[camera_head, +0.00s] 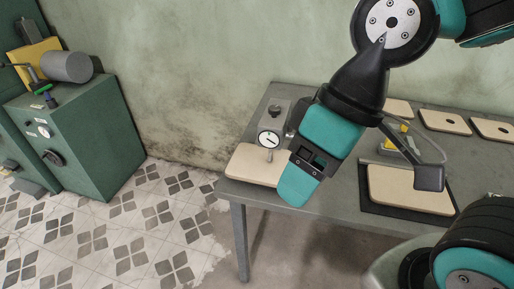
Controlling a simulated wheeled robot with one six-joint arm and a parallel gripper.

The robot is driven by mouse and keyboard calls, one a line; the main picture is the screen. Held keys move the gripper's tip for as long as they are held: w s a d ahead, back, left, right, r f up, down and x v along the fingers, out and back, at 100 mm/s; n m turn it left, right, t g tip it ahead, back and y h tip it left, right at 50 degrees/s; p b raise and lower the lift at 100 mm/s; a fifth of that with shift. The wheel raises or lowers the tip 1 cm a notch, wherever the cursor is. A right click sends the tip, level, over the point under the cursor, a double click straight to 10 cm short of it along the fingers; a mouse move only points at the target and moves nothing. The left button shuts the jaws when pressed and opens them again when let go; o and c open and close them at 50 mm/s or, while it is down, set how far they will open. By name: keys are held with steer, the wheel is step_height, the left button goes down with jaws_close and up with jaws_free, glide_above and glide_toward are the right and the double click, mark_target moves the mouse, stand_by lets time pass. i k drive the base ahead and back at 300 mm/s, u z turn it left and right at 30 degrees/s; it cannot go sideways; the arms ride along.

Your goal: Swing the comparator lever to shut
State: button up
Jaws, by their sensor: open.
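The comparator shows a white round dial (269,139) on a dark grey stand at the left end of the grey table. A dark knob (275,111) tops its stand. A pale wooden board (250,164) lies under the dial, and the dial's stem reaches down to it. I cannot make out the lever; my gripper covers the comparator's right side. My gripper (300,178) is teal and black, points down and left, and is open. It is in front of the board's right end, and I see nothing held in it. I cannot tell whether it touches anything.
A board on a dark mat (371,207) lies right of my gripper, with a yellow device (404,138) behind it. More boards, some with holes (444,121), lie at the back right. A green cabinet (85,135) stands far left. Tiled floor lies between.

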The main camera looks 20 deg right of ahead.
mark_target(289, 135)
steer(key=u, duration=0.25)
steer(key=k, duration=1.05)
steer(key=z, duration=0.65)
steer(key=i, duration=1.2)
steer(key=z, duration=0.05)
